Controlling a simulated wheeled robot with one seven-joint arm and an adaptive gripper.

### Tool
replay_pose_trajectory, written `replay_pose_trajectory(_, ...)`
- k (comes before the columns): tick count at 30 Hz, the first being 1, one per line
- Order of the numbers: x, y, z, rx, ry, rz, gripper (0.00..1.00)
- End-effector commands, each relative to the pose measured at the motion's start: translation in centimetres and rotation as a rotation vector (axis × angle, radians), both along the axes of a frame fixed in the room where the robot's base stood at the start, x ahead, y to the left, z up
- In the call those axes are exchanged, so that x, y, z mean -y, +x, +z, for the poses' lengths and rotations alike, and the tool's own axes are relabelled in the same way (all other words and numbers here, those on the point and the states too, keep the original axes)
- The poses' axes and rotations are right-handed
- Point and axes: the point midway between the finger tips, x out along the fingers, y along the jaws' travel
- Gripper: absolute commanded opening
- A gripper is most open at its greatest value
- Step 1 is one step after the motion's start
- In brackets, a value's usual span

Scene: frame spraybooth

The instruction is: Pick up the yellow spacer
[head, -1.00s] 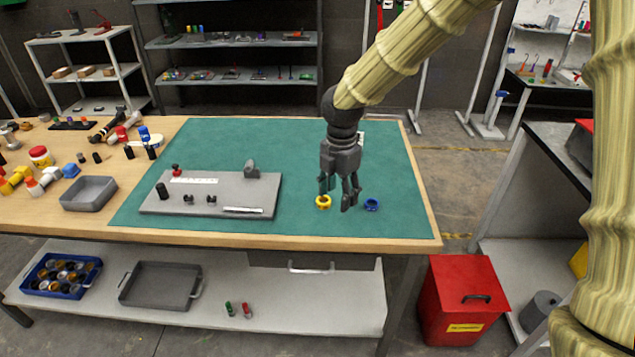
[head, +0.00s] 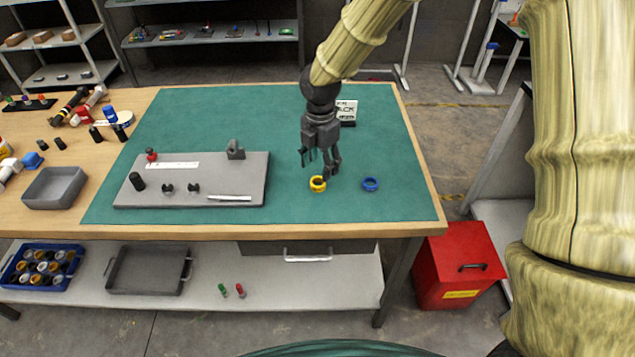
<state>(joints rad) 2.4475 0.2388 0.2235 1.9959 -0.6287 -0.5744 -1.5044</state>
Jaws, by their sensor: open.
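The yellow spacer (head: 317,184) is a small ring lying on the green mat (head: 290,118), near the table's front edge. My gripper (head: 319,171) points down just behind and above it in the picture. Its fingers are apart and empty. One fingertip shows close to the spacer's upper right; I cannot tell whether it touches. A blue ring (head: 370,184) lies on the mat to the right of the yellow spacer.
A grey fixture plate (head: 220,175) with small posts lies left on the mat. A small sign (head: 346,112) stands behind my gripper. A grey tray (head: 55,188) and loose parts lie further left. The mat right of the blue ring is clear.

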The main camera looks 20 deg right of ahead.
Motion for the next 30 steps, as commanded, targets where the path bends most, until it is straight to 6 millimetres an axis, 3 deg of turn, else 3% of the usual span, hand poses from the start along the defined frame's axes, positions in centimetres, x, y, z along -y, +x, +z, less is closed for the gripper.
replay_pose_trajectory(15,0.1,0.0,-4.8,-0.001,0.000,0.000,0.56)
replay_pose_trajectory(24,0.0,0.0,-5.1,0.001,0.000,0.000,0.56)
replay_pose_trajectory(30,0.0,0.0,-5.1,0.000,0.000,0.000,0.21)
